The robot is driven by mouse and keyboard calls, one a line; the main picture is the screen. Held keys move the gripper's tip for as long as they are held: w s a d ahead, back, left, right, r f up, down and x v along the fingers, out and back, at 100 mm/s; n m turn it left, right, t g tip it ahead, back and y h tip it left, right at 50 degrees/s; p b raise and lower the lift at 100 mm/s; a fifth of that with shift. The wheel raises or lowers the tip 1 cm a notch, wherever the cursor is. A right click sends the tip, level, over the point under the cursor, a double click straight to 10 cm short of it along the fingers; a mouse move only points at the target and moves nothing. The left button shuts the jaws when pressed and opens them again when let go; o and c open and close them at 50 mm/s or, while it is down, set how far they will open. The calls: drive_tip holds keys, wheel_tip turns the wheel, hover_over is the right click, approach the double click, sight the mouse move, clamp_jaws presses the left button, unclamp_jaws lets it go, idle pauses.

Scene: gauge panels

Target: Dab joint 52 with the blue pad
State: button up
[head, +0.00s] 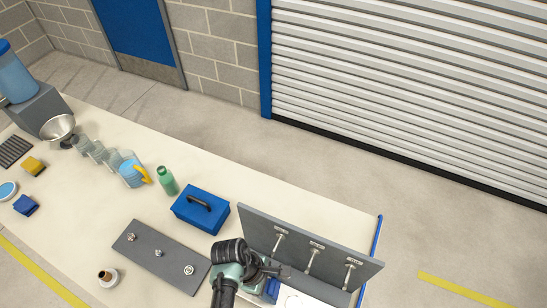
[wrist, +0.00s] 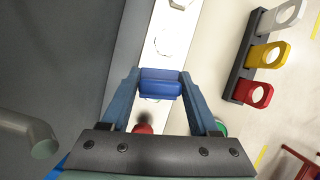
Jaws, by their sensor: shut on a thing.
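My gripper (head: 268,276) is shut on a blue pad (wrist: 160,84), which sits between both fingertips in the wrist view. In the head view, my gripper is low in front of the upright grey panel (head: 255,222), at its left part. The panel carries three pipe joints: a left one (head: 280,241), a middle one (head: 312,258) and a right one (head: 349,275). Each has a small label above it, too small to read, so I cannot tell which is joint 52. In the wrist view, a grey pipe end (wrist: 35,138) shows at lower left, apart from the pad.
A white strip (wrist: 150,60) with round marks lies below the pad. A rack holds white, yellow (wrist: 262,55) and red rings at right. A flat grey plate (head: 135,235) with fittings, a blue toolbox (head: 190,215) and a green bottle (head: 168,184) stand left of the panel.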

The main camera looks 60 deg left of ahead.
drive_tip(key=shift+w+r+p, duration=0.15)
drive_tip(key=shift+r+p, duration=0.25)
drive_tip(key=shift+r, duration=0.9)
drive_tip(key=shift+f, duration=0.1)
